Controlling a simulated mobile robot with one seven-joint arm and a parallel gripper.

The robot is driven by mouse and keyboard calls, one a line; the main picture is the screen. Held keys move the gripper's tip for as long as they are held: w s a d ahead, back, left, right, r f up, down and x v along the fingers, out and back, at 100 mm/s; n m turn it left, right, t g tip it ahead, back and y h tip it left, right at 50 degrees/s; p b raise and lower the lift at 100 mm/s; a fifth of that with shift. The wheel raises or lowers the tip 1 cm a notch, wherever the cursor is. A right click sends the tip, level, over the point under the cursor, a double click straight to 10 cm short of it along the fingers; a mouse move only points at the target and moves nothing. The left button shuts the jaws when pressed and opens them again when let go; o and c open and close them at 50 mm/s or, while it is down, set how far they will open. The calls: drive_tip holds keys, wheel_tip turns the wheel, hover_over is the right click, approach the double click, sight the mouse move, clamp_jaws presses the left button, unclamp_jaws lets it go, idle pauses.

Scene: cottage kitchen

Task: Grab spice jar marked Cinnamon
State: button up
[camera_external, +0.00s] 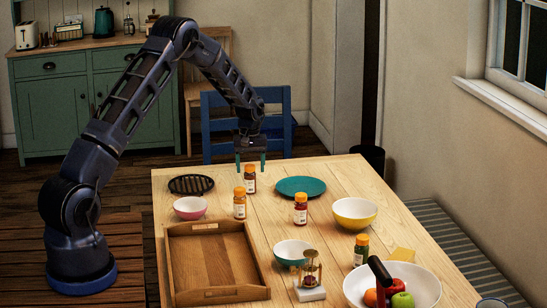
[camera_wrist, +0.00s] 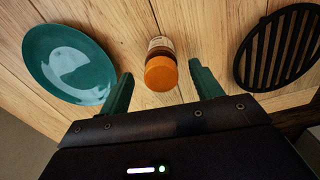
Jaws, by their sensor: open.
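My gripper (camera_external: 250,163) points down over the far part of the wooden table, its green fingers apart. A spice jar with an orange lid (camera_external: 250,179) stands upright just below the fingertips. In the wrist view, that jar (camera_wrist: 161,68) stands ahead of and between the open fingers (camera_wrist: 158,88), with nothing held. Other orange-lidded jars stand nearer the camera: one at centre left (camera_external: 239,203), one at centre (camera_external: 300,208). A jar with green contents (camera_external: 361,249) stands at the right. The labels are too small to read, so I cannot tell which is Cinnamon.
A teal plate (camera_external: 301,187) and a black slatted trivet (camera_external: 191,184) flank the jar below my gripper. A pink bowl (camera_external: 190,207), wooden tray (camera_external: 262,274), teal bowl (camera_external: 294,252), yellow bowl (camera_external: 354,213) and white fruit bowl (camera_external: 425,287) occupy the table. A blue chair (camera_external: 218,125) stands behind.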

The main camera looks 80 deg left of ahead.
sight(250, 180)
wheel_tip(250, 180, down, 3)
drive_tip(key=shift+s+d+f, duration=0.1)
drive_tip(key=shift+s+f, duration=0.05)
drive_tip(key=shift+c, duration=0.5)
drive_tip(key=c, duration=1.1)
drive_tip(key=shift+c, duration=0.2)
